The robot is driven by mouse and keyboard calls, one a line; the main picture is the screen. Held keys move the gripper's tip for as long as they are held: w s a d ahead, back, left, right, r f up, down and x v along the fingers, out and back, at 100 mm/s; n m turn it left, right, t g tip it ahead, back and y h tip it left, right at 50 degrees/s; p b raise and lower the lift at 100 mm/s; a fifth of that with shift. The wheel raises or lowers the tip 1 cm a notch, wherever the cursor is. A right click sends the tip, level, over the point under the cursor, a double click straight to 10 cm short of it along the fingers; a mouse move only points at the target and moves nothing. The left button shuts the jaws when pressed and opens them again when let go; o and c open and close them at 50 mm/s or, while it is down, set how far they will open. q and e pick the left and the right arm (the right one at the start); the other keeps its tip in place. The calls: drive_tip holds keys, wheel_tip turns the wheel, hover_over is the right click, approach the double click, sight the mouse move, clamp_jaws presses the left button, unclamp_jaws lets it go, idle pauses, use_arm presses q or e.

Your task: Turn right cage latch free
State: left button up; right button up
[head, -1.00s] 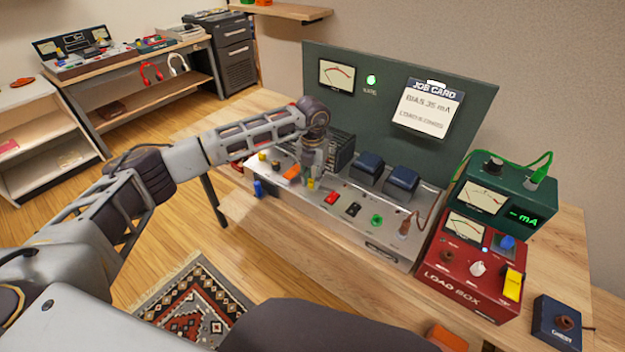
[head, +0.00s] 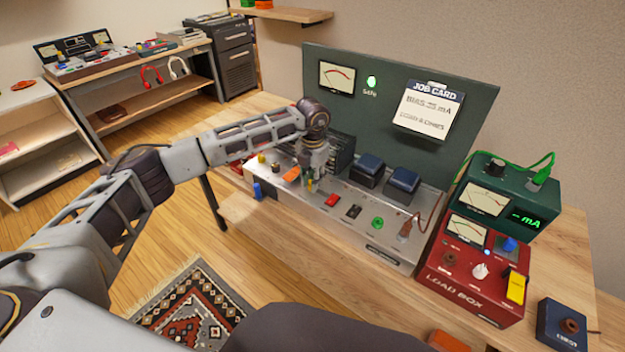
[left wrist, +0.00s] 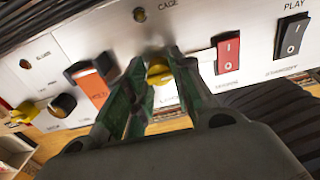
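The right cage latch (left wrist: 159,73) is a small yellow piece on the amp's silver front panel, below the CAGE label in the left wrist view. My left gripper (left wrist: 161,62) has its green-lined fingers on either side of it, and the yellow fills the narrow gap between the tips. It looks shut on the latch. In the head view my left gripper (head: 312,182) points down at the front of the silver amp chassis (head: 385,246). Another yellow latch (left wrist: 20,114) is at the far left of the wrist view. My right gripper is not in view.
An orange switch (left wrist: 91,88) is left of the fingers and a red rocker (left wrist: 228,53) is close on their right. A black rocker (left wrist: 291,36) is beyond. The red load box (head: 468,278) and green meter box (head: 508,201) stand right of the amp.

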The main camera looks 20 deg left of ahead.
use_arm(q)
drive_tip(key=o, duration=0.5)
drive_tip(key=shift+r, duration=6)
